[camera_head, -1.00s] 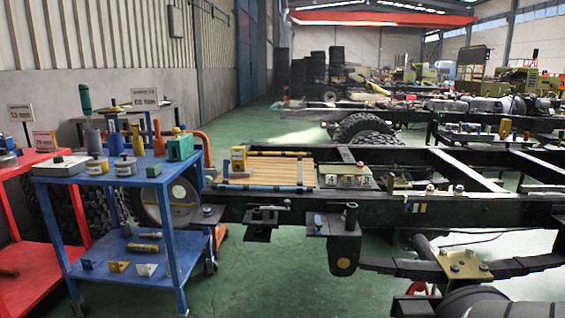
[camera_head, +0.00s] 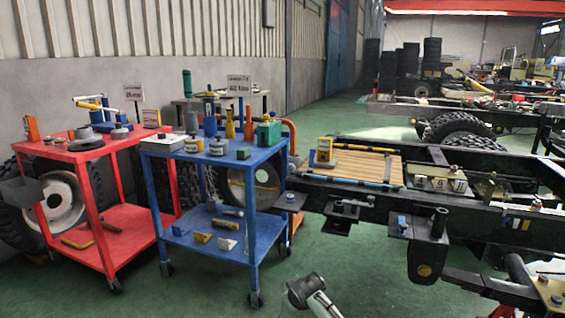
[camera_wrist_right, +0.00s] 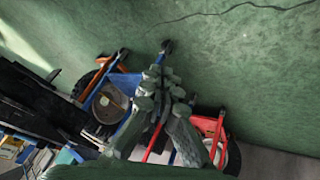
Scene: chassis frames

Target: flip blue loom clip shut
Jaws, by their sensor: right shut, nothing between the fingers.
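I cannot make out the blue loom clip for certain. A thin blue strip (camera_head: 345,180) runs along the near edge of a slatted wooden board on the dark chassis frame (camera_head: 465,213). A small blue and pale part (camera_head: 402,222) sits on a bracket of the frame; its shape is too small to tell. My right gripper (camera_wrist_right: 163,78) is shut and empty in the right wrist view, over green floor and the carts, away from the frame's top. A grey link of mine (camera_head: 310,293) shows at the bottom of the head view. My left gripper is not in view.
A blue cart (camera_head: 180,236) with cans and tools stands left of the frame, a red cart (camera_head: 130,222) beyond it. Green floor (camera_head: 350,275) is clear in front of the blue cart.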

